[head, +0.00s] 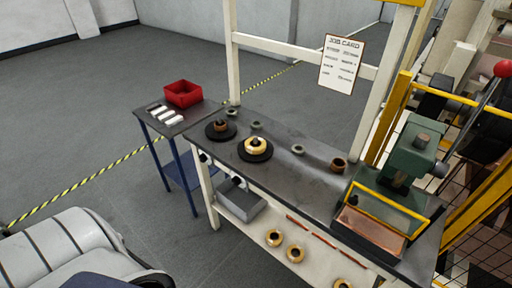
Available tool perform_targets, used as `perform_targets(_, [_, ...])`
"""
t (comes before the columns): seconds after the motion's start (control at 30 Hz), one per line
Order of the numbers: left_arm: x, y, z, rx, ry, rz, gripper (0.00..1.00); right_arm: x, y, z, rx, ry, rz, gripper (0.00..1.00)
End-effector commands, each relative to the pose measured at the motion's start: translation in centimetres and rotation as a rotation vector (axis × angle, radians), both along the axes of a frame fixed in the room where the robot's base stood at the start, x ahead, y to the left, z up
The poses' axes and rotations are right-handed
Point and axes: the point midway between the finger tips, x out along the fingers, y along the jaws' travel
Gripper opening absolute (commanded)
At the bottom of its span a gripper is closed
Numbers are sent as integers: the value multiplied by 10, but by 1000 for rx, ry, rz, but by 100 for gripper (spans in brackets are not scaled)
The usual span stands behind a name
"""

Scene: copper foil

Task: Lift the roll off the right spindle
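A gold roll (256,144) sits around the dark post of the right spindle (244,154), which has a black round base on the grey workbench. To its left, the left spindle (211,134) has a similar black base with a smaller brown core (221,126) on it. Neither of my grippers is in view, and nothing is seen touching the roll.
A green press (408,155) stands at the bench's right end, with a red-knobbed lever (502,68). Small grey rings (297,149) and a brown ring (338,165) lie on the bench. A side table holds a red bin (183,92). Gold rolls (273,238) sit below the benchtop.

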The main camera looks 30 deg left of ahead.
Motion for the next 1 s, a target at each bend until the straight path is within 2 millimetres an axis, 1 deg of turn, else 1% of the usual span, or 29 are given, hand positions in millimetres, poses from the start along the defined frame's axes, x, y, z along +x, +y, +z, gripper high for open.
perform_targets(0.43, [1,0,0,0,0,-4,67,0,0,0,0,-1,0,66])
perform_targets(0.5, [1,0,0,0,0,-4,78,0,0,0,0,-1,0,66])
perform_targets(0.7, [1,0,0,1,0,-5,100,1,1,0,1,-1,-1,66])
perform_targets(0.93, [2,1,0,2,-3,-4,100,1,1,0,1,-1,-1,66])
perform_targets(0.97, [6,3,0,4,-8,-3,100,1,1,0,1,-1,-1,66])
perform_targets(1.0, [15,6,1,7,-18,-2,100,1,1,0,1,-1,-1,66])
